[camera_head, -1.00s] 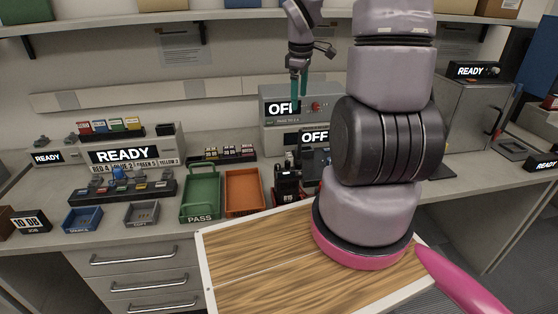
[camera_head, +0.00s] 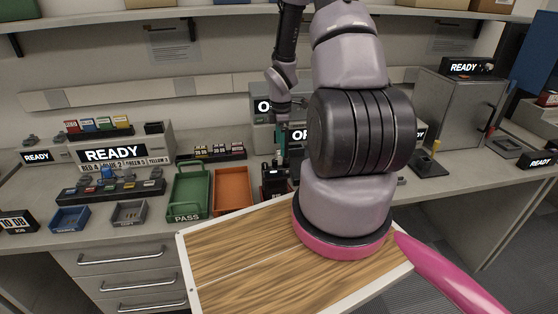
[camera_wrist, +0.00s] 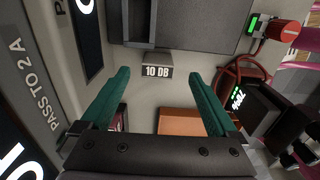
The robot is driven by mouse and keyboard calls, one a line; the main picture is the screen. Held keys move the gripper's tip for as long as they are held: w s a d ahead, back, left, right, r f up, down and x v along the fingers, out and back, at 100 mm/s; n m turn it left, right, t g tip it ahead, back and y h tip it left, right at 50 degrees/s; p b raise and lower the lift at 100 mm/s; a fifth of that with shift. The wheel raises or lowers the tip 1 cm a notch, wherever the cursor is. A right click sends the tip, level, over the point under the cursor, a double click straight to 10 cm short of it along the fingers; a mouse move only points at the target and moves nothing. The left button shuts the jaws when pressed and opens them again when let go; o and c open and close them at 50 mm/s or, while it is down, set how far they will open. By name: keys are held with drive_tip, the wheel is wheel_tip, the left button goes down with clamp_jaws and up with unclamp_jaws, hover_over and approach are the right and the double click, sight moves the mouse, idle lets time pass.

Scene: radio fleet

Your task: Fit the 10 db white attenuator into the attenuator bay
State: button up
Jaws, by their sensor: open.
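A small light-grey block marked "10 DB" (camera_wrist: 157,68) shows in the wrist view, just ahead of and between my fingertips. It appears apart from both fingers; I cannot tell if it is the attenuator itself or a label. My gripper (camera_wrist: 158,76) has teal fingers spread wide with nothing between them. In the head view my gripper (camera_head: 281,140) is low in front of the grey "OFF" unit, partly hidden by my arm. A dark grey panel with a recess (camera_wrist: 138,22) lies beyond the block; I cannot tell if this is the attenuator bay.
A rack of small labelled blocks (camera_head: 218,152) stands behind the green PASS tray (camera_head: 189,192) and the orange tray (camera_head: 232,190). A black device with a lit display (camera_wrist: 245,105) and cables is close on the right in the wrist view. A "10 DB" job sign (camera_head: 17,221) stands far left.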

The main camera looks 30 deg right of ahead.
sight(279, 152)
drive_tip(key=f, duration=0.4)
drive_tip(key=shift+w+a+f, duration=0.15)
drive_tip(key=shift+w+f, duration=0.1)
drive_tip(key=shift+f, duration=0.1)
clamp_jaws()
drive_tip(key=shift+r, duration=0.15)
